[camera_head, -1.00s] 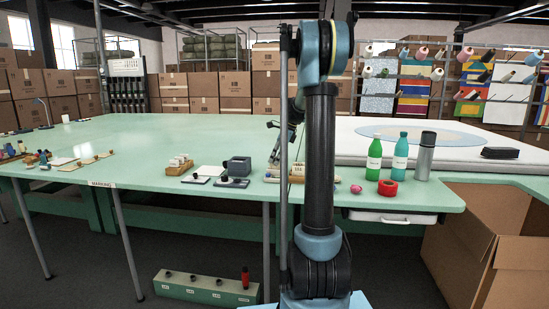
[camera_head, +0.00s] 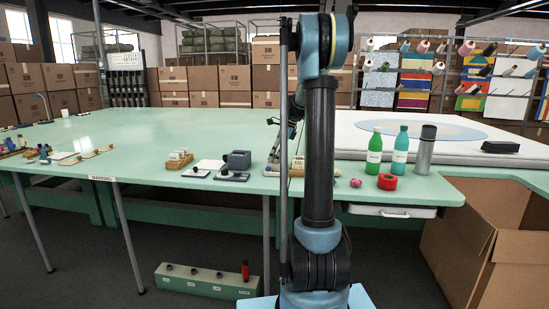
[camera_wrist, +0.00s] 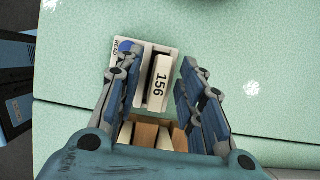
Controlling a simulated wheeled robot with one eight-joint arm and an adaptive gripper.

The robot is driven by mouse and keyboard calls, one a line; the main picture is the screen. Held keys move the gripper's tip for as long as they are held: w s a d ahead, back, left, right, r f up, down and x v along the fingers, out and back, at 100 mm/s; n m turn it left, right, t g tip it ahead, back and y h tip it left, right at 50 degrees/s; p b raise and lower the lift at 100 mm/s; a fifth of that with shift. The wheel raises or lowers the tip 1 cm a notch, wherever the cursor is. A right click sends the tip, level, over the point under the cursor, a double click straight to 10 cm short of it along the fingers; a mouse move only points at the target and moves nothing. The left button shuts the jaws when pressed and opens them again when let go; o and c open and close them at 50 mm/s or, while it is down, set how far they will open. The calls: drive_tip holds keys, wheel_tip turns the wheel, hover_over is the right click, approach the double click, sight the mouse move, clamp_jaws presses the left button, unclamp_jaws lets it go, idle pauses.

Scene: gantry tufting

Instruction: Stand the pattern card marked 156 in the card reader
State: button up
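The white card marked 156 (camera_wrist: 158,84) shows in the wrist view, between the two fingers of my gripper (camera_wrist: 161,66). The fingers stand apart, with a narrow gap visible on each side of the card. The card is over a pale plate marked READ (camera_wrist: 128,47) with a blue patch, which looks like the card reader. Whether the card's lower edge is seated there is hidden. A wooden holder (camera_wrist: 145,133) with pale pieces lies just below, partly covered by my gripper. In the head view my arm hides most of this place.
A green bottle (camera_head: 374,152), a teal bottle (camera_head: 400,151), a grey flask (camera_head: 426,150) and a red ring (camera_head: 387,182) stand to the right. The table's middle is clear.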

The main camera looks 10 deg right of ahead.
drive_tip(key=v, duration=1.2)
drive_tip(key=shift+a, duration=0.1)
